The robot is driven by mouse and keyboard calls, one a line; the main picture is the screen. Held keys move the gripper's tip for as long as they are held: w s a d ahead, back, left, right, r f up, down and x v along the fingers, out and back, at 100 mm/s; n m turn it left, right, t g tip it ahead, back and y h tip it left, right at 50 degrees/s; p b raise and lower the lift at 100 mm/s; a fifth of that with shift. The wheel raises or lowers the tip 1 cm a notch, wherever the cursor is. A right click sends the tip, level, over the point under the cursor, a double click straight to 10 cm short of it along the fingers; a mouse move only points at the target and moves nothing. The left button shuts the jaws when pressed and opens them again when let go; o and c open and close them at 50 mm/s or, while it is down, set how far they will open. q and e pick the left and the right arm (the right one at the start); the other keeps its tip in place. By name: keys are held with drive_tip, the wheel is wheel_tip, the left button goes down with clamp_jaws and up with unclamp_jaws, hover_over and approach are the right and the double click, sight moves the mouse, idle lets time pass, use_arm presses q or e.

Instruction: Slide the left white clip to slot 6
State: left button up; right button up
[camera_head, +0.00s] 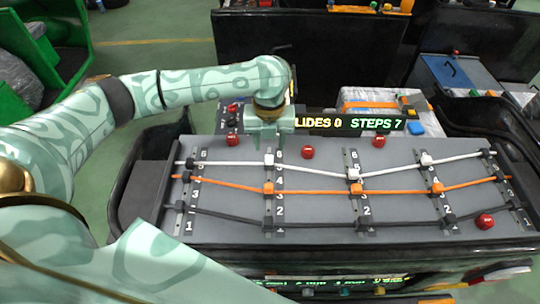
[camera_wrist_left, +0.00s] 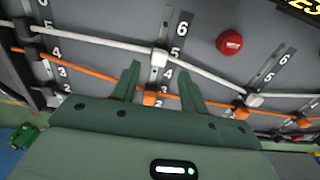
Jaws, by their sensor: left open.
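The left white clip (camera_head: 269,159) sits on a numbered upright track of the grey board (camera_head: 320,218), on the white cord (camera_head: 310,170). In the left wrist view this clip (camera_wrist_left: 159,57) is beside the number 5, below the 6 (camera_wrist_left: 182,28). My left gripper (camera_head: 270,136) is open above the track's upper end. In the left wrist view its two fingers (camera_wrist_left: 160,80) stand apart, one on each side of the track, with the clip just beyond and between their tips. Nothing shows held. My right gripper is not in view.
An orange clip (camera_head: 269,188) is lower on this track, on the orange cord (camera_head: 310,191). Other white clips (camera_head: 354,174) sit on tracks to the right. Red knobs (camera_head: 308,152) stand on the board. A display (camera_head: 350,123) behind reads STEPS 7, partly covered by my arm.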

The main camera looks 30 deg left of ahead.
sight(269, 157)
use_arm(q)
wheel_tip(269, 157, down, 4)
drive_tip(key=shift+s+f+b, duration=0.15)
drive_tip(key=shift+b, duration=0.25)
drive_tip(key=shift+f, duration=0.35)
clamp_jaws()
drive_tip(key=w, duration=0.1)
drive_tip(key=w+a, duration=0.2)
drive_tip(key=w, duration=0.1)
drive_tip(key=shift+w, duration=0.1)
drive_tip(key=shift+r, duration=0.1)
